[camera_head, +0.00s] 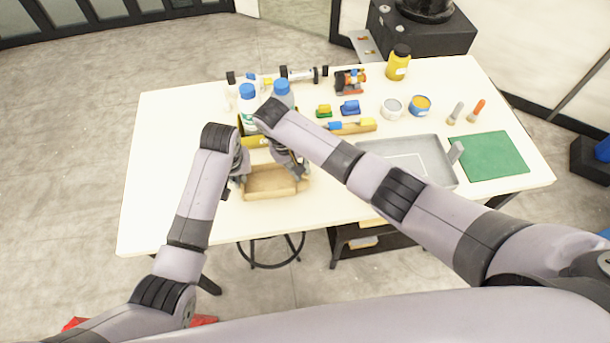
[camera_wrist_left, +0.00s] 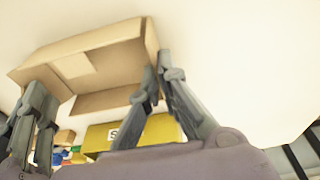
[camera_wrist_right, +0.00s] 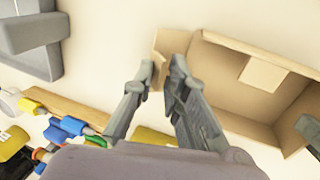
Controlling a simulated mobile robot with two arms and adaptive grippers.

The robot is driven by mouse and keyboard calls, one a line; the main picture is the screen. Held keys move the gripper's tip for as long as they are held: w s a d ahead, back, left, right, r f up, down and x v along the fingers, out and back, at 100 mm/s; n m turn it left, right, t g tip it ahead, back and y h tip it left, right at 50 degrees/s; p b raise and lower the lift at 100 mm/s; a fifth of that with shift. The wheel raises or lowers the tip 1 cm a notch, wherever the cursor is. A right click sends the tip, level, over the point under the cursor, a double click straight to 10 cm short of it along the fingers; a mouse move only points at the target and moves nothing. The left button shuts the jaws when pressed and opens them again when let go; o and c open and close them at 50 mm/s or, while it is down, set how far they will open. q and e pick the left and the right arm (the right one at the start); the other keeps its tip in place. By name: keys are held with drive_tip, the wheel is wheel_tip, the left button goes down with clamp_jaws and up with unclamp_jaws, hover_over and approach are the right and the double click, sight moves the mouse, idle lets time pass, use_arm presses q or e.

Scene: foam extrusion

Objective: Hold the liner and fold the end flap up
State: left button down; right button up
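The liner is a tan open cardboard box (camera_head: 270,184) near the table's front edge, also seen in the left wrist view (camera_wrist_left: 95,48) and right wrist view (camera_wrist_right: 262,75). My left gripper (camera_head: 236,186) is at its left end; its fingertips (camera_wrist_left: 161,66) sit close together with the end wall between them. My right gripper (camera_head: 300,174) is at the opposite end. In the right wrist view its fingertips (camera_wrist_right: 163,64) are apart, on either side of an end flap (camera_wrist_right: 170,42) that stands out from the box. The right finger hides part of this flap.
A yellow bin (camera_head: 254,141) with bottles (camera_head: 282,92) stands just behind the liner. A grey tray (camera_head: 420,150) and green mat (camera_head: 489,155) lie to the right. Tools and jars (camera_head: 393,108) fill the back. The table's front left is clear.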

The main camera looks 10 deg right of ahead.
drive_tip(key=shift+o, duration=1.4)
drive_tip(key=shift+s+f, duration=0.1)
drive_tip(key=shift+f, duration=0.05)
drive_tip(key=shift+o, duration=0.9)
drive_tip(key=shift+d, duration=0.25)
drive_tip(key=o, duration=0.7)
drive_tip(key=shift+c, duration=0.2)
drive_tip(key=shift+a, duration=0.1)
drive_tip(key=shift+v, duration=2.5)
